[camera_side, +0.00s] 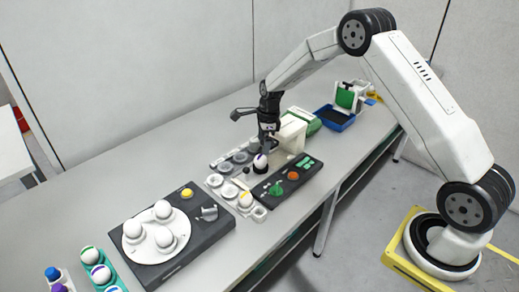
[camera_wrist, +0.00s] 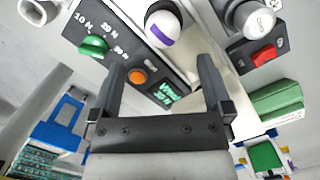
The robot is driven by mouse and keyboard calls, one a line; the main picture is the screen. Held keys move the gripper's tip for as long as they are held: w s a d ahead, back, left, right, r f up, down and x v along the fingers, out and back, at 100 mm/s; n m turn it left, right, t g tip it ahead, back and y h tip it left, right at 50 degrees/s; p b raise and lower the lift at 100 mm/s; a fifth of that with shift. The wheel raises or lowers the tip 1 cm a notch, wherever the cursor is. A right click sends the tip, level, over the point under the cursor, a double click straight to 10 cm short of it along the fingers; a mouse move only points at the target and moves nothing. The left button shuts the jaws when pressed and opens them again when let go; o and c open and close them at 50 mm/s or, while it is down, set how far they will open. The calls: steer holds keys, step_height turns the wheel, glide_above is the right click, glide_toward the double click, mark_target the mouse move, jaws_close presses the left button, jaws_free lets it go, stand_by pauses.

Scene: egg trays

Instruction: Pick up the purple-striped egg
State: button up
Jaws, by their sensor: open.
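In the side view the purple-striped egg (camera_side: 260,163) sits upright on the tester, directly under or beside my gripper (camera_side: 268,146). In the wrist view my gripper (camera_wrist: 161,65) has its two dark fingers spread wide with nothing between them. The fingers are apart from the egg. The egg's lower part and its seat are hard to make out.
The tester panel (camera_side: 290,181) carries a green knob (camera_wrist: 93,46), an orange button (camera_wrist: 137,76) and a lit display. A white tray (camera_side: 214,180) holds a yellow-striped egg (camera_side: 245,199). A black device (camera_side: 200,245) bears several white eggs. A blue bin (camera_side: 334,117) stands behind.

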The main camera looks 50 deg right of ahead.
mark_target(261, 155)
steer(key=shift+w+a+f, duration=0.1)
steer(key=shift+a+f, duration=0.05)
steer(key=shift+f, duration=1.1)
steer(key=shift+w+a+f, duration=0.1)
steer(key=shift+w+f, duration=0.05)
steer(key=shift+f, duration=1.15)
steer(key=shift+w+a+f, duration=0.1)
steer(key=shift+w+f, duration=0.05)
steer(key=shift+f, duration=1.1)
steer(key=c, duration=0.8)
